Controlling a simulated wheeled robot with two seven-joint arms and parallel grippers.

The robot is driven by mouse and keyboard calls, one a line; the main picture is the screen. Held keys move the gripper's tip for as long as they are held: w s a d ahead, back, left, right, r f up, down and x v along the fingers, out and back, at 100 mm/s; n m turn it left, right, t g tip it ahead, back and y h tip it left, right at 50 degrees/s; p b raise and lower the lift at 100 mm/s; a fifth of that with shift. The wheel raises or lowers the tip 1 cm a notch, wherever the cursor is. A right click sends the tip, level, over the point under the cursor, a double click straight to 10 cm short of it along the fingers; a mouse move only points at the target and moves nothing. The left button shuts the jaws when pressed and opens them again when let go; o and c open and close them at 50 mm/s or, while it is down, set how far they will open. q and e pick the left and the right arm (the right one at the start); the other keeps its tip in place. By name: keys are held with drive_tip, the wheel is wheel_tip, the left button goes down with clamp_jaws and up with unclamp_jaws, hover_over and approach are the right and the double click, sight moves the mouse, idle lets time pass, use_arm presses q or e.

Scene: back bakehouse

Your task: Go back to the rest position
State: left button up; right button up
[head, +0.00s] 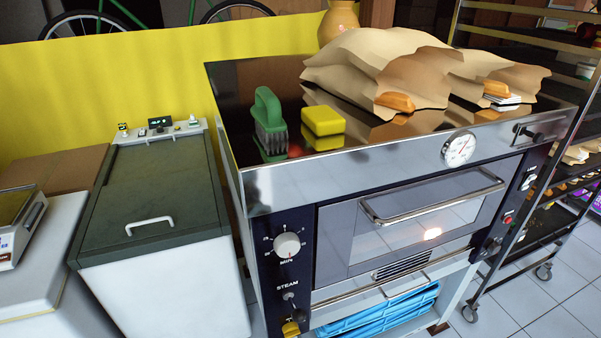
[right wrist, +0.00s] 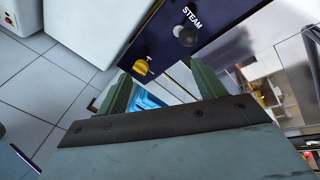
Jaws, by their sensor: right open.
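My right gripper (right wrist: 163,84) shows in the right wrist view, with its two green fingers apart and nothing held between them. It is in front of the lower part of the oven, near the yellow knob (right wrist: 150,66) and the dark STEAM knob (right wrist: 186,36). The oven (head: 400,215) fills the middle right of the head view, with its door shut. Neither of my grippers shows in the head view.
A green brush (head: 268,120), a yellow sponge (head: 323,121) and crumpled brown paper (head: 385,60) lie on the oven top. A lidded white chest (head: 160,190) stands left. A wheeled rack (head: 470,312) stands right. Blue crates (head: 375,312) sit below the oven.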

drive_tip(key=s+d+f+n+g+h+b, duration=0.1)
drive_tip(key=s+d+f+n+g, duration=0.2)
drive_tip(key=f, duration=0.5)
drive_tip(key=s+d+f+n+g+b, duration=0.1)
drive_tip(key=s+d+f+n, duration=0.1)
drive_tip(key=s+f+n, duration=0.45)
drive_tip(key=s+d+f+n+g+h+b, duration=0.1)
drive_tip(key=s+d+f+n+g, duration=0.15)
drive_tip(key=f, duration=0.65)
drive_tip(key=s+d+f+n+g+h+b, duration=0.3)
drive_tip(key=s+d+f+n+g, duration=0.3)
drive_tip(key=s+d+f+n, duration=0.5)
drive_tip(key=s+d+f+b, duration=0.1)
drive_tip(key=s+d+f, duration=0.3)
drive_tip(key=s, duration=0.3)
drive_tip(key=shift+s+d, duration=0.15)
drive_tip(key=shift+f, duration=0.1)
